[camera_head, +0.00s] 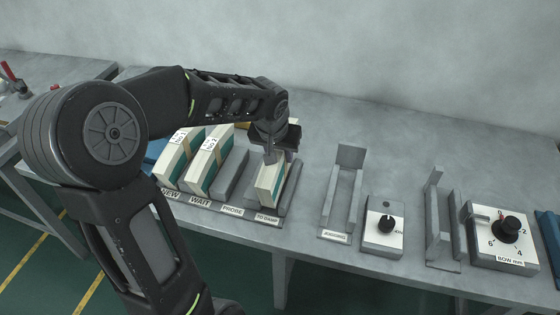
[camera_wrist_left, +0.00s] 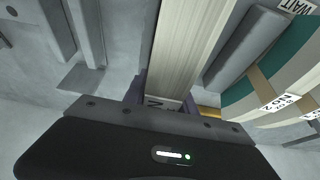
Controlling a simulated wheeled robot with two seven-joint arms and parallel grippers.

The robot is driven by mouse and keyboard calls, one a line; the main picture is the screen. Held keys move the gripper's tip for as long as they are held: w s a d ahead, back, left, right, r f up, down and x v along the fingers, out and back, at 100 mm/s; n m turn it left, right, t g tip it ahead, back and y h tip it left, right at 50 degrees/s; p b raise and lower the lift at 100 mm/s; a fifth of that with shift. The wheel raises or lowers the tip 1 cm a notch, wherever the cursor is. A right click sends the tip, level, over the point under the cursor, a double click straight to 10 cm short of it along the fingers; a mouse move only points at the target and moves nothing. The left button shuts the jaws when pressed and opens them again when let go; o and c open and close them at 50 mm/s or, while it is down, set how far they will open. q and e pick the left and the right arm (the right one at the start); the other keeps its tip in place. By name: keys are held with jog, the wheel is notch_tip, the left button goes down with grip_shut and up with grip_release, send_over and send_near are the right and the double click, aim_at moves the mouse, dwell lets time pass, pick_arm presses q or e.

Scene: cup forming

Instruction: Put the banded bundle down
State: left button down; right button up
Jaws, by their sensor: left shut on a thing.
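The banded bundle (camera_head: 268,182) is a cream block with a teal band. It stands upright in the slot labelled "TO DAMP" (camera_head: 268,217) on the grey rack. My left gripper (camera_head: 270,155) is at its top from above, shut on it. In the left wrist view the bundle (camera_wrist_left: 182,50) runs away from the jaws, its cream sheet edges facing the camera. The jaw tips are mostly hidden there. Whether the bundle rests fully on the slot floor I cannot tell. My right gripper is not in view.
Two similar bundles stand in the "NEW" (camera_head: 178,160) and "WAIT" (camera_head: 208,160) slots at left. The "PROBE" slot (camera_head: 232,175) is empty. To the right are a jogging holder (camera_head: 341,200), a knob box (camera_head: 384,225), another holder (camera_head: 440,225) and a bow dial (camera_head: 503,235).

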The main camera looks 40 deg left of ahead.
aim_at(279, 163)
pick_arm(q)
jog(key=shift+f, duration=1.5)
jog(key=shift+f, duration=0.1)
jog(key=shift+f, duration=0.1)
jog(key=c, duration=1)
grip_release()
jog(key=shift+s+r, duration=0.2)
jog(key=shift+r, duration=0.45)
jog(key=v, duration=1.1)
jog(key=shift+d, duration=0.1)
